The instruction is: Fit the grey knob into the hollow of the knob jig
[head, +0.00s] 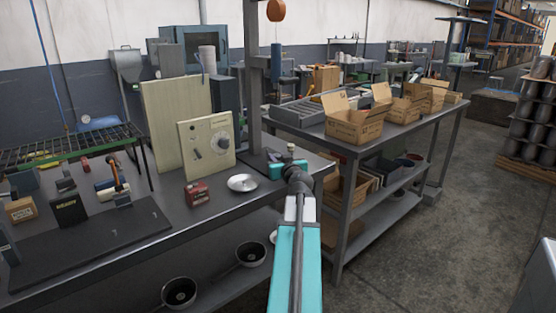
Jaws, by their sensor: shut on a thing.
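My gripper (277,170) is at the right end of the dark workbench, beside the foot of a dark upright post. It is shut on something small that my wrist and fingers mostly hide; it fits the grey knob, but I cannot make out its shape. A small pale-topped piece (290,148) shows just behind the gripper. I cannot tell whether it belongs to the knob jig. A beige panel (207,143) with a round dark dial and a small lever stands left of the gripper. No hollow of a jig can be made out.
A shiny round dish (242,183) and a red box (197,194) lie on the workbench (160,232) left of my gripper. The post (254,80) rises close behind it. A second table (345,150) with open cartons stands to the right. Dark pans (179,292) sit on the lower shelf.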

